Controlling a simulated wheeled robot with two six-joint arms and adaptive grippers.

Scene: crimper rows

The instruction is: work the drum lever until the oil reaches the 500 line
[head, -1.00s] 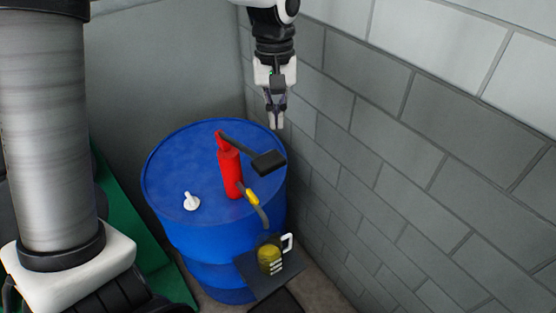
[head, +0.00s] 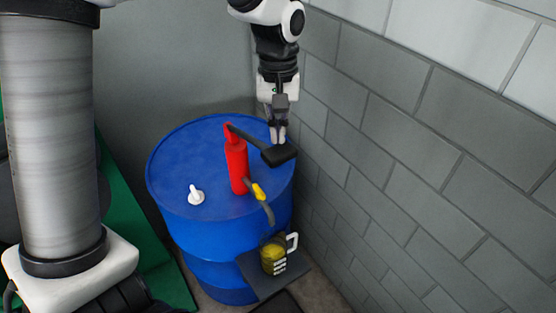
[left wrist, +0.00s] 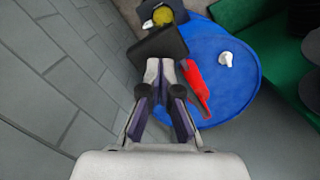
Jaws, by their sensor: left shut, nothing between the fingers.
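A red hand pump (head: 237,165) stands upright on the blue drum (head: 185,160). Its dark lever ends in a wide black pad (head: 279,155) on the right of the drum top. A spout with a yellow band (head: 259,191) hangs over the drum's edge. Below it a clear jug (head: 273,256) with a white handle holds yellow oil; its lines are too small to read. My left gripper (head: 279,142) is shut and empty, right at the pad, with its tips just behind or over it. In the left wrist view the pad (left wrist: 158,43) lies just beyond the fingertips (left wrist: 160,65). My right gripper is not in view.
A white cap (head: 196,195) sits on the drum top at the left. The jug stands on a dark shelf (head: 262,284) at the drum's side. A grey block wall (head: 400,150) rises close to the right of my left arm.

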